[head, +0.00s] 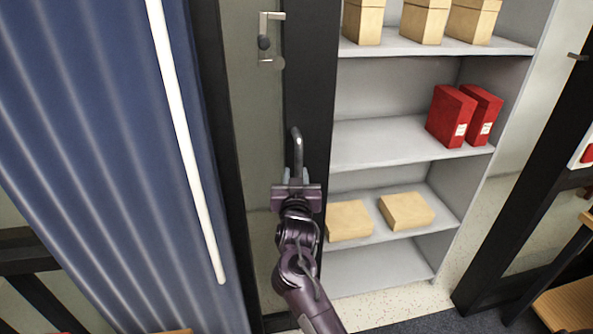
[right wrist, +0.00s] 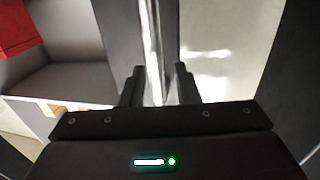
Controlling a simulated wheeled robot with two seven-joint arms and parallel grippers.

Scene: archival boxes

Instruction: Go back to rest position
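My right gripper (head: 295,174) is at the lower end of a metal door handle (head: 297,143) on a dark door frame, beside the shelving. In the right wrist view its two fingers (right wrist: 159,76) stand apart, with the shiny handle bar (right wrist: 152,35) between them. A gap shows between the bar and the right finger, so the gripper looks open around the bar and not clamped on it. My left gripper is not in view.
Right of the door, a grey shelf unit (head: 390,144) holds red binders (head: 450,114) and cardboard boxes (head: 348,219). A blue curtain-like panel (head: 90,150) with a white pole (head: 186,140) is at left. A lever handle (head: 265,40) sits higher up. Dark frames stand at right.

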